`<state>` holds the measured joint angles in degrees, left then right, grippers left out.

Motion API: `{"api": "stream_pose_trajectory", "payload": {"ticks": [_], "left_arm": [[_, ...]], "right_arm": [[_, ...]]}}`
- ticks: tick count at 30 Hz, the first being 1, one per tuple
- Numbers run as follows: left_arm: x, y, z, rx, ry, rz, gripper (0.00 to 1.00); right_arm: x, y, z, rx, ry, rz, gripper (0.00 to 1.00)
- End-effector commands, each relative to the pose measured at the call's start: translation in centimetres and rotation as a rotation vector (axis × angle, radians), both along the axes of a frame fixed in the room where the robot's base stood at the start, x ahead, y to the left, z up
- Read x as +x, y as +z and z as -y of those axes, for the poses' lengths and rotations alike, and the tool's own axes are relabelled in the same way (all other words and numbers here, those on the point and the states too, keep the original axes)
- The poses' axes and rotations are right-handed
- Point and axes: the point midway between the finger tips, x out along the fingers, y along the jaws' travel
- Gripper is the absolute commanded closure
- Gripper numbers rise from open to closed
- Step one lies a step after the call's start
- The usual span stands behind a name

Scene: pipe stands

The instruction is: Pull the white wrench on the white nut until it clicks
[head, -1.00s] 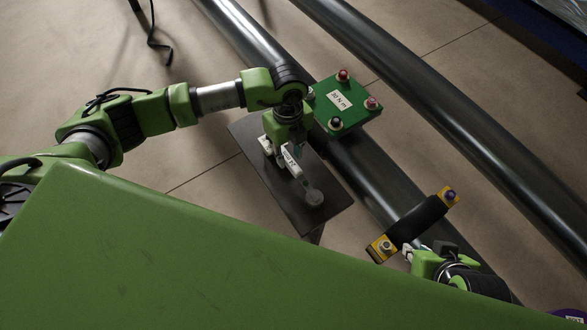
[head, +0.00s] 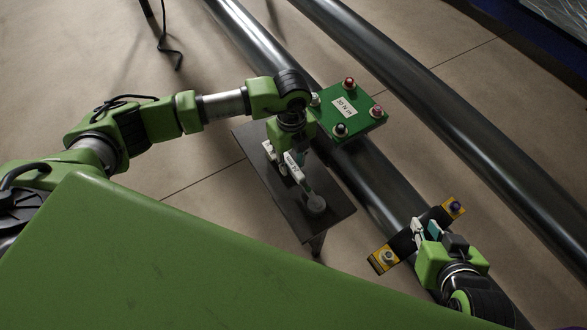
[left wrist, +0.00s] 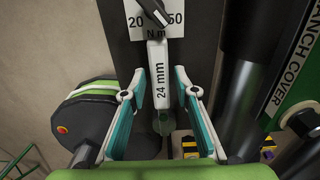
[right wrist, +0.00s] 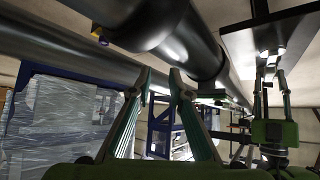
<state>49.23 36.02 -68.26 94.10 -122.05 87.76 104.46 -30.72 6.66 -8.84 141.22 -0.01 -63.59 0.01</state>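The white wrench (head: 293,166), labelled "24 mm" in the left wrist view (left wrist: 161,75), is over a dark stand plate (head: 250,147). Its lower end is near a grey round piece (head: 316,204). My left gripper (head: 284,172) is above the plate; in the left wrist view its fingers (left wrist: 160,100) are apart on either side of the wrench, with gaps. A pale nut (head: 315,100) at the left corner of the green plate is partly hidden by my arm; I cannot tell whether it is the white nut. My right gripper (head: 426,229) is open and empty beside the black-and-yellow bar.
A second pipe (head: 400,75) runs parallel. The black bar has yellow ends (head: 383,259).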

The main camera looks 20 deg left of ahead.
Motion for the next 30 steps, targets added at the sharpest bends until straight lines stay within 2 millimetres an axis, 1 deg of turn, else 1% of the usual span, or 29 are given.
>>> {"api": "stream_pose_trajectory", "payload": {"ticks": [2,5,6,17,30], "left_arm": [[0.0,0.0,0.0,0.000,0.000,0.000,0.72],[0.0,0.0,0.0,0.000,0.000,0.000,0.96],[0.0,0.0,0.0,0.000,0.000,0.000,1.00],[0.0,0.1,0.0,-0.001,0.000,0.001,1.00],[0.0,0.4,0.1,-0.001,0.000,0.001,1.00]], "right_arm": [[0.0,0.0,0.0,0.000,0.000,0.000,0.82],[0.0,0.0,0.0,0.000,0.000,0.000,0.82],[0.0,0.0,0.0,0.000,0.000,0.000,0.82],[0.0,0.0,0.0,-0.001,0.000,-0.003,0.82],[-1.1,-0.8,0.4,-0.012,-0.003,-0.058,0.82]]}}
